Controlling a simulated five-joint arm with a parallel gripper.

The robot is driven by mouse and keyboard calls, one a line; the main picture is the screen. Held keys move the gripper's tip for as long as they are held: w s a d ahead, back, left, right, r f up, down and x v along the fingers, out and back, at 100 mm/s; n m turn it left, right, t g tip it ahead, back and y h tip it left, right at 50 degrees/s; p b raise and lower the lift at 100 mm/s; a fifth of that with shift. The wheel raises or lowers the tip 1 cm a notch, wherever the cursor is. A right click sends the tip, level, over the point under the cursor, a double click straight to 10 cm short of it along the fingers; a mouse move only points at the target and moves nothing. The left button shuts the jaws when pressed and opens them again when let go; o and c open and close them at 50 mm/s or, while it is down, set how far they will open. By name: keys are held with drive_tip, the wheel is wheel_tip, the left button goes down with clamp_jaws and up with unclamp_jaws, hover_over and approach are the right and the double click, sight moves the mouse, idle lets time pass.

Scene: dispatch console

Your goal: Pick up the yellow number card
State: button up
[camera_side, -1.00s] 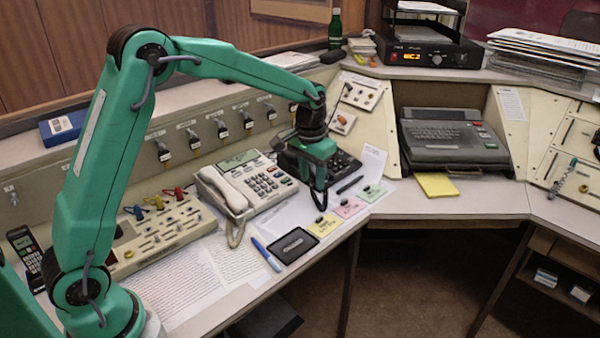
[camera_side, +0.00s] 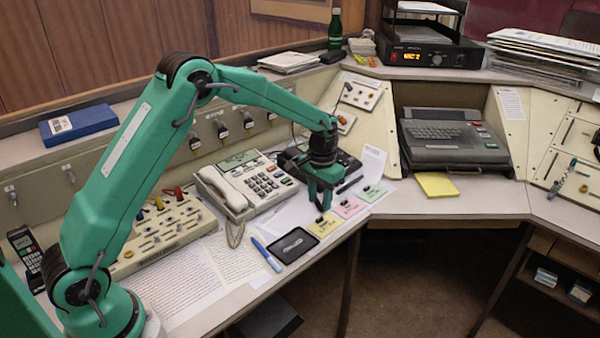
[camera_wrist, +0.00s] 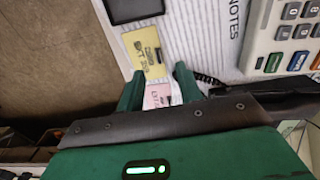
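The yellow number card (camera_side: 324,227) lies flat on the desk near its front edge, with a small dark piece at its back edge. In the wrist view the yellow card (camera_wrist: 144,52) shows just beyond my fingertips, with dark print on it. My gripper (camera_side: 321,205) points down, apparently above the desk close behind the yellow card. In the wrist view my gripper (camera_wrist: 157,82) has its two fingers apart, with nothing held between them.
A black tablet-like slab (camera_side: 294,245) and a blue pen (camera_side: 266,254) lie left of the cards. A desk phone (camera_side: 245,186) stands behind them. A yellow pad (camera_side: 437,185) lies farther right. The desk's front edge is close to the cards.

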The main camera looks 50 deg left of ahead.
sight(319, 217)
drive_tip(key=shift+s+d+f, duration=0.1)
drive_tip(key=shift+f, duration=2.55)
clamp_jaws()
